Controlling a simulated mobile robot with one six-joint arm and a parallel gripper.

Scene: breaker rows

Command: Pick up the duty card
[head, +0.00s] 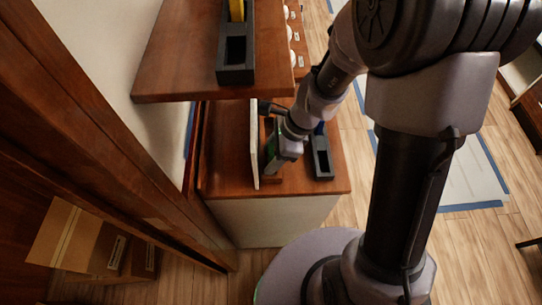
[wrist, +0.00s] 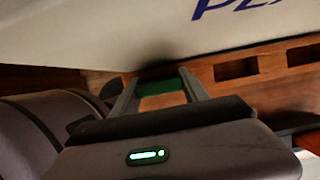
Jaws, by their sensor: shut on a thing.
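My gripper (head: 270,156) is low over the brown wooden counter, close beside an upright pale panel (head: 254,145). In the wrist view my gripper's two fingers (wrist: 158,90) are shut on a green thing (wrist: 160,101), which I take to be the duty card. Only a small green part of it shows between the fingers; the rest is hidden. The pale panel with blue lettering (wrist: 240,25) fills the top of the wrist view, very near the fingertips. I cannot tell whether the card touches it.
A dark open holder (head: 321,158) with a blue thing in it stands right of my gripper on the counter (head: 225,150). A wooden shelf (head: 180,65) overhangs behind, bearing another dark holder (head: 235,60). A slotted wooden rack (wrist: 235,68) lies beyond the fingers.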

